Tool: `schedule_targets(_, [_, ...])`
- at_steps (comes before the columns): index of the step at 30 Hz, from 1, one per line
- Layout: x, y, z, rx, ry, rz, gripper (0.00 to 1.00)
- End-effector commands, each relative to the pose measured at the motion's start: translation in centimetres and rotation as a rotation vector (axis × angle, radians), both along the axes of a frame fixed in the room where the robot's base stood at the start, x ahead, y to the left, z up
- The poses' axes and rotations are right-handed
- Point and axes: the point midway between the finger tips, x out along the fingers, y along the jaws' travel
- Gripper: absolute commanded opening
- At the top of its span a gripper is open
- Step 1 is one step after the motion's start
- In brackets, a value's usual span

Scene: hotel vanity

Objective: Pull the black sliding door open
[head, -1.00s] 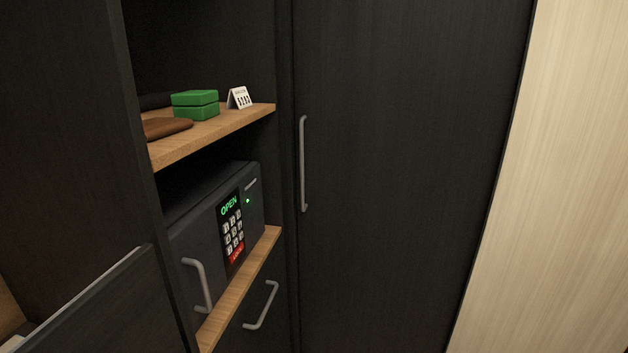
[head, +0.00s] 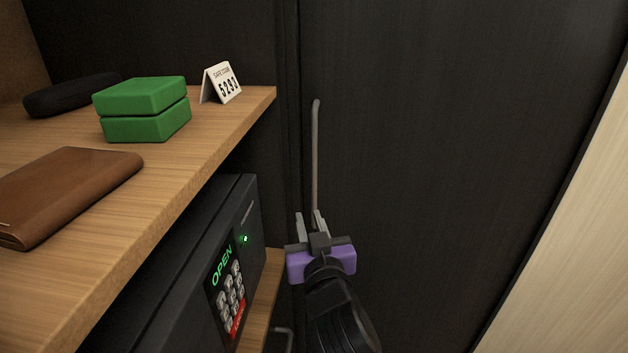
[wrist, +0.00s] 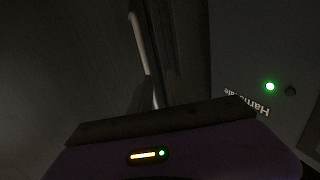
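The black sliding door (head: 430,150) fills the middle and right of the head view, with a thin grey vertical handle (head: 315,150) near its left edge. My gripper (head: 311,217), with a purple body, is at the handle's lower end. Its two fingers point up and stand apart, so it looks open. The handle's lower end is partly hidden by the fingers, and I cannot tell whether they touch it. The wrist view is dark; a pale bar that looks like the handle (wrist: 138,42) shows beyond the gripper's purple body.
Left of the door, a wooden shelf (head: 200,160) holds a green box (head: 145,110), a brown wallet (head: 70,190), a black case (head: 70,95) and a code card (head: 222,84). Below it stands a safe (head: 180,270) reading OPEN, close to my gripper. A pale panel (head: 570,250) is at right.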

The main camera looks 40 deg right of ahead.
Motion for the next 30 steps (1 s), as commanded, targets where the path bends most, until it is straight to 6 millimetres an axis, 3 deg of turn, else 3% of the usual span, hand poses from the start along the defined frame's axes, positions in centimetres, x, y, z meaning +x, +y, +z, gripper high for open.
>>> schedule_targets(1, [0.5, -1.1, 1.6, -0.006, -0.020, -0.030, 0.22])
schedule_targets(3, [0.9, -2.1, 3.0, -0.008, -0.036, -0.064, 0.22])
schedule_targets(9, [1.5, -3.7, 4.7, -0.009, -0.054, -0.109, 0.22])
schedule_targets(21, [5.7, -7.4, 4.7, -0.010, -0.052, -0.108, 0.22])
schedule_targets(30, [7.1, -8.5, 4.5, -0.008, -0.054, -0.106, 0.22])
